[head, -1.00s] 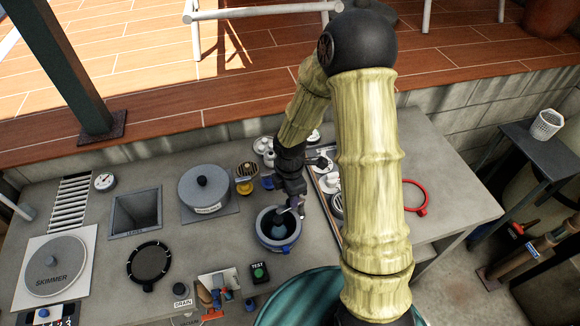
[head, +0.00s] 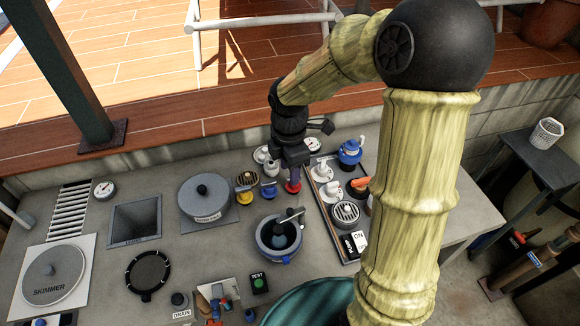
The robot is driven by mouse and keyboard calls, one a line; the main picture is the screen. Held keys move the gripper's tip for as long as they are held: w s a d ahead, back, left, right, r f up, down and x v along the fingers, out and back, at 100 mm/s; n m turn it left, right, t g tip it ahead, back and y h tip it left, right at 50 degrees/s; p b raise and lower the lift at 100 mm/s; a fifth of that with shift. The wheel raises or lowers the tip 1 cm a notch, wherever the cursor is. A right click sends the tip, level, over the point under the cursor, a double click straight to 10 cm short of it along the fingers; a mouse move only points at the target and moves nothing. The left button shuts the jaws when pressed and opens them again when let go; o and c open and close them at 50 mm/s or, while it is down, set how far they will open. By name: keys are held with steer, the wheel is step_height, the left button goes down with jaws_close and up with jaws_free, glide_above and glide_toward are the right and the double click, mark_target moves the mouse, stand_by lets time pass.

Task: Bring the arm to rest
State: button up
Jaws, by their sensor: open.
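My arm reaches over the concrete bench from the right in the head view, bent at its large black joint. My gripper (head: 293,172) points down and is open, above and close to a red valve knob (head: 293,187). Whether its fingertips touch the knob cannot be told. I see nothing held between the fingers, though they are small and dark here.
A dark blue-grey pot (head: 279,238) with a tool in it stands in front of my gripper. A lidded grey canister (head: 204,196) is to the left. A tray (head: 346,260) of white and orange-handled valves is to the right. A brick ledge (head: 150,135) runs behind.

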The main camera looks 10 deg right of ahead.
steer(key=shift+d, duration=0.1)
stand_by(0.3)
steer(key=s+d+m+t, duration=0.1)
steer(key=s+m, duration=0.4)
steer(key=m, duration=0.5)
steer(key=s+d+f+m+t+b, duration=0.1)
steer(key=s+d+m, duration=0.2)
steer(key=m, duration=0.7)
steer(key=shift+s+d+t, duration=0.3)
steer(key=shift+s+d, duration=0.05)
steer(key=shift+s, duration=0.8)
steer(key=shift+a, duration=0.1)
